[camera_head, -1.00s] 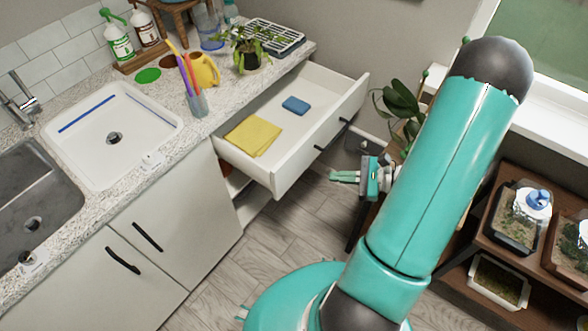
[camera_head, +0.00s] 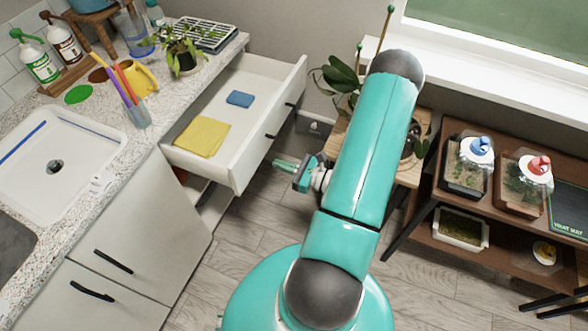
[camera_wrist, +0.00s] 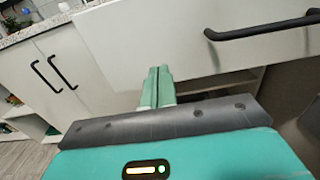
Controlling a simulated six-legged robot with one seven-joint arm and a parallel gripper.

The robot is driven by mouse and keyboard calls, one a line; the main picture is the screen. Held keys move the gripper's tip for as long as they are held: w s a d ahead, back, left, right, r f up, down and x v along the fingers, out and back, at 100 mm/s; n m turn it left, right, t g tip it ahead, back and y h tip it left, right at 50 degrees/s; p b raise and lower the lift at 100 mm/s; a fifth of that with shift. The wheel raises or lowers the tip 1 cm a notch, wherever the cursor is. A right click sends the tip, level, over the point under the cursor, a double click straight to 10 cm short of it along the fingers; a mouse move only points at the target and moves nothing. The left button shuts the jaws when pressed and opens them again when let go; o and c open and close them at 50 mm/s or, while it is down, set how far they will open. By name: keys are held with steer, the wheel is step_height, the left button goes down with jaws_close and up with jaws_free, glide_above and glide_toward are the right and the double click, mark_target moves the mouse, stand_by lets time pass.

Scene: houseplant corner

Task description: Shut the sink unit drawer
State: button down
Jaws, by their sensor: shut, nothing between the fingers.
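The sink unit drawer (camera_head: 237,162) is pulled well out from under the counter in the head view. A yellow cloth (camera_head: 203,137) and a blue sponge (camera_head: 239,98) lie inside it. Its front has two black handles; one handle (camera_wrist: 262,27) shows at the upper right of the wrist view. My gripper (camera_head: 278,164) is shut and empty, just to the right of the drawer front and low beside it. In the wrist view the fingers (camera_wrist: 158,80) point toward the pale drawer front (camera_wrist: 150,35). I cannot tell whether the fingertips touch it.
The counter (camera_head: 150,140) carries a white sink, a cup of coloured sticks, a yellow watering can and a potted plant (camera_head: 184,62). A wooden stand with a plant is behind my arm. A brown shelf (camera_head: 430,200) with containers stands right. Grey floor lies between.

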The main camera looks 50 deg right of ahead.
mark_target(195, 138)
steer(key=x, duration=0.6)
steer(key=shift+w+a, duration=0.1)
steer(key=shift+w+a, duration=0.1)
steer(key=x, duration=2.5)
steer(key=shift+w+a, duration=0.25)
steer(key=shift+w, duration=0.05)
steer(key=shift+w+a+r, duration=0.1)
steer(key=shift+w+r, duration=0.15)
steer(key=shift+w+a, duration=0.1)
